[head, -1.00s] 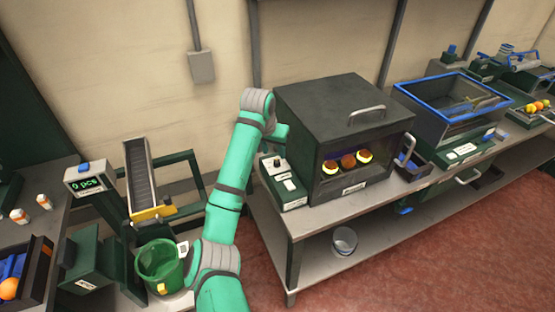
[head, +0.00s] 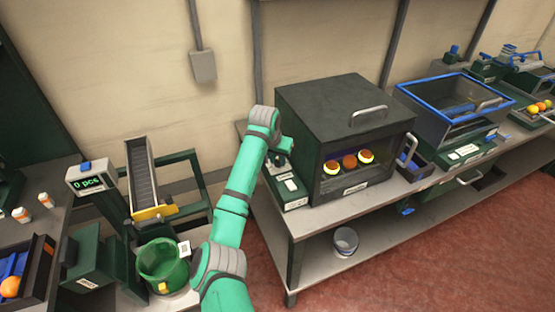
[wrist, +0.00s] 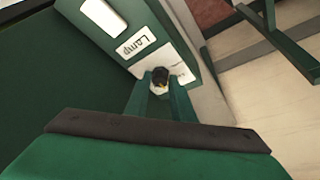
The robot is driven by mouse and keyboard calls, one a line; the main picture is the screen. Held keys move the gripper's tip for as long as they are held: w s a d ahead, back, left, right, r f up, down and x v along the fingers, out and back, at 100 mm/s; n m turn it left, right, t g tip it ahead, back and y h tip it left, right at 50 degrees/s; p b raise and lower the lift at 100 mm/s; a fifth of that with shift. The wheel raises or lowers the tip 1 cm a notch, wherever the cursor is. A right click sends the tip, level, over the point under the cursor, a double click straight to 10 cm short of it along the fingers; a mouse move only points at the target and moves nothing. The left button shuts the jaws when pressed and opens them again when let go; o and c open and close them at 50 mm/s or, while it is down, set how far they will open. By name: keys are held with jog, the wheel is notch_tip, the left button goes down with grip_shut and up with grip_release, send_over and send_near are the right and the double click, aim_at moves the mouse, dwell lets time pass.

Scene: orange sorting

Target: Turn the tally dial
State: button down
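A small green control box (head: 291,197) stands at the left end of the bench, beside the large dark cabinet. In the wrist view it has a white rocker switch (wrist: 104,16), a plate reading "Lamp" and a dark round dial (wrist: 160,75) on a second pale plate. The second plate's text is mostly hidden, so I cannot read the dial's name. My gripper (wrist: 160,82) has its two green fingers apart, one on each side of the dial. I cannot see firm contact. In the head view my arm hides the dial and most of the gripper.
The dark cabinet (head: 340,110) with lit oranges behind its window stands close on the box's right. A counter display (head: 91,181) reading "0 pcs", a ramp (head: 141,172) and a green bucket (head: 162,262) are at left. A blue-rimmed bin (head: 430,85) stands further right.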

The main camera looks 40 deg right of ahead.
jog(key=shift+m, duration=0.3)
jog(key=m+g, duration=0.1)
jog(key=m, duration=0.1)
jog(key=m+g, duration=0.1)
jog(key=m, duration=0.1)
jog(key=shift+w+r+h, duration=0.1)
jog(key=shift+w+h, duration=0.1)
jog(key=shift+h, duration=0.2)
jog(key=shift+w+m+g, duration=0.1)
jog(key=shift+m+g, duration=0.6)
jog(key=shift+m, duration=1.4)
jog(key=c, duration=1.5)
grip_release()
jog(key=shift+c, duration=0.2)
jog(key=s+v, duration=0.1)
jog(key=v, duration=0.9)
jog(key=shift+w+r, duration=0.35)
jog(key=shift+w, duration=0.2)
jog(key=shift+a, duration=0.1)
